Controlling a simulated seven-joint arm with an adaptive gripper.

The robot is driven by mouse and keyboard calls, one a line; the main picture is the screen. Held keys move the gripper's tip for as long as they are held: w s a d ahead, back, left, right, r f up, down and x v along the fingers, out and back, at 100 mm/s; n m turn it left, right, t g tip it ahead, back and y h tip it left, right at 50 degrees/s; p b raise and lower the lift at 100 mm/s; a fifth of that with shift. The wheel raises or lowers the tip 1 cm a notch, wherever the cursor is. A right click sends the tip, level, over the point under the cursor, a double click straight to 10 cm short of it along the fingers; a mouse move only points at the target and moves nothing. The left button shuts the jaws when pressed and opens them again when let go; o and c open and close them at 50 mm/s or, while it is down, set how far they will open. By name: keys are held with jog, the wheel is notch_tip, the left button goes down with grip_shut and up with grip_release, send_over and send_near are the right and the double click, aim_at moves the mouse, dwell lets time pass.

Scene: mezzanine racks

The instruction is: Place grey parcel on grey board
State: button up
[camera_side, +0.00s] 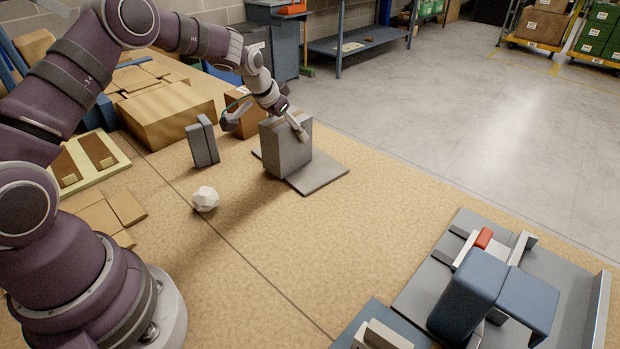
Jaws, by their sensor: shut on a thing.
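The grey parcel (283,152) is an upright block with a brown strip on top. It is over the left part of the flat grey board (322,176), which lies on the tan work surface. The board's right and front parts are bare. My gripper (268,118) is at the parcel's top, coming from above and behind, and is shut on it. One finger shows against the parcel's right side; the other side's grip is partly hidden. I cannot tell whether the parcel's base touches the board or is slightly above it.
A smaller grey block (202,143) and a white faceted ball (205,198) stand left of the board. Cardboard boxes (165,113) and a cream frame (88,165) are farther left. A blue-grey fixture (480,290) fills the front right. The surface before the board is clear.

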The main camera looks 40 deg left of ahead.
jog(key=o, duration=1.3)
jog(key=v, duration=1.1)
jog(key=shift+s+r, duration=0.15)
jog(key=shift+r, duration=0.1)
jog(key=s+d+r, duration=0.1)
jog(key=s+d, duration=0.2)
jog(key=s, duration=0.3)
jog(key=s+d+r, duration=0.1)
jog(key=s+d, duration=0.2)
jog(key=s, duration=0.3)
jog(key=s+d+r, duration=0.2)
jog(key=s+d, duration=0.1)
jog(key=s, duration=0.4)
jog(key=shift+d, duration=0.3)
